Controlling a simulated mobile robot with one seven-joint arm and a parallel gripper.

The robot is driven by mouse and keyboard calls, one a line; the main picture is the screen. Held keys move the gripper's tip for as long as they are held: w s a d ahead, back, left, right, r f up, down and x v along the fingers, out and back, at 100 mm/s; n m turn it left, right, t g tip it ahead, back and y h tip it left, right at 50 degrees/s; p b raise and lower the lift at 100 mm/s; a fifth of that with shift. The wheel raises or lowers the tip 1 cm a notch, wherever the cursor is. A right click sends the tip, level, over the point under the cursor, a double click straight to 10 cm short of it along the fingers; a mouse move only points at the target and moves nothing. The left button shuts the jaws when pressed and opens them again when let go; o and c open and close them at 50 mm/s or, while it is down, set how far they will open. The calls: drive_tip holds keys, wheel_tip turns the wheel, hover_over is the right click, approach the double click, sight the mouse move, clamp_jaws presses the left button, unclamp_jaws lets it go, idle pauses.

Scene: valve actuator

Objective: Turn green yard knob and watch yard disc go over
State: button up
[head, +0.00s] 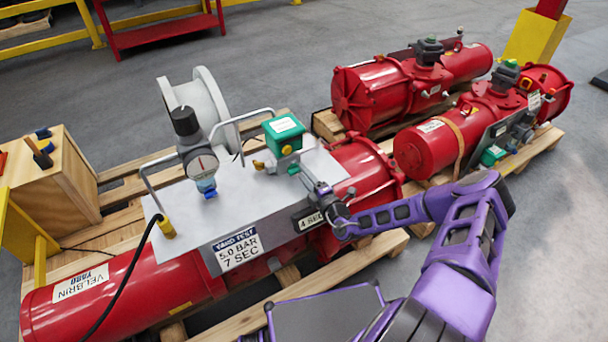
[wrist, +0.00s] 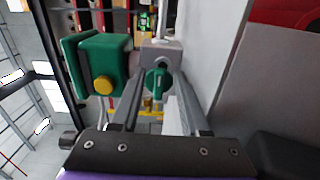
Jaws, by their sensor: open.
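The green knob (wrist: 157,81) shows in the wrist view, on a grey block between my two finger lines. My gripper (wrist: 160,101) is open, with one finger on each side of the knob and no clear contact. A green box (head: 284,132) with a yellow button (head: 286,150) stands just left of my gripper. It also shows in the wrist view (wrist: 103,60). I cannot tell which part is the yard disc.
A gauge (head: 202,164) and bent metal handles (head: 243,118) rise from the panel. A label (head: 238,248) reads "YARD TEST 5.0 BAR 7 SEC". The red cylinder (head: 125,300) lies on a pallet. More red actuators (head: 410,85) stand behind. A wooden box (head: 50,180) is at left.

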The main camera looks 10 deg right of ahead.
drive_tip(key=v, duration=1.7)
